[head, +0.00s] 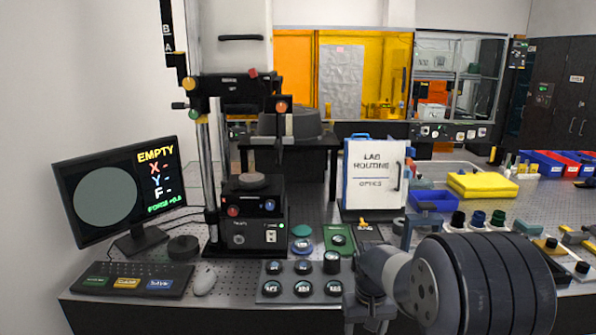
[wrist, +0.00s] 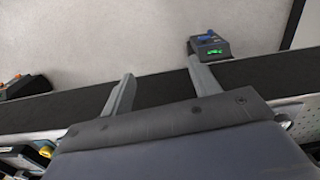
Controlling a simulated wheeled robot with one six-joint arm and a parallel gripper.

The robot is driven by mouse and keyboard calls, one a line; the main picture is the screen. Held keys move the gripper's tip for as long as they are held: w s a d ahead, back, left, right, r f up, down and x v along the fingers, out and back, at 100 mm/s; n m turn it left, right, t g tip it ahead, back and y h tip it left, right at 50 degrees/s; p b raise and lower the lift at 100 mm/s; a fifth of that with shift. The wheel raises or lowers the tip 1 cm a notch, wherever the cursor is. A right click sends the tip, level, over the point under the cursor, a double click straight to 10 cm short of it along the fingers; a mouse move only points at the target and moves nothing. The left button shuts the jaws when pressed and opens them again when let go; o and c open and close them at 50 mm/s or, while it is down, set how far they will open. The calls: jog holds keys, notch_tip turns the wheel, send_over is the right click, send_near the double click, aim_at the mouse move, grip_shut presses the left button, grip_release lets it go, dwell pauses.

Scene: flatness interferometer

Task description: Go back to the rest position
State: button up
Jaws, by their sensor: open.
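My arm reaches in from the lower right of the head view, its large dark banded link in front of the bench's right part. The end of the arm hangs low near the bench's front edge, and its fingers cannot be made out clearly there. In the wrist view my gripper (wrist: 160,72) has its two grey fingers spread wide apart, with nothing between them. Beyond the fingers lie a dark strip and a pale surface. A small dark device with a green lit display (wrist: 210,45) is past the right finger.
The interferometer stand (head: 252,182) rises left of centre, with a monitor (head: 120,190) reading EMPTY and a keyboard (head: 135,279) farther left. A rack of round pieces (head: 303,287) is left of my arm's end. A white LAB ROUTINE board (head: 372,172), blue bin (head: 432,200) and yellow case (head: 482,185) stand behind.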

jog(key=shift+s+f+m+p, duration=0.2)
jog(key=shift+s+f, duration=0.25)
jog(key=shift+f, duration=0.35)
jog(key=shift+s+f+m+p, duration=0.15)
jog(key=shift+s+f, duration=0.3)
jog(key=shift+f, duration=0.35)
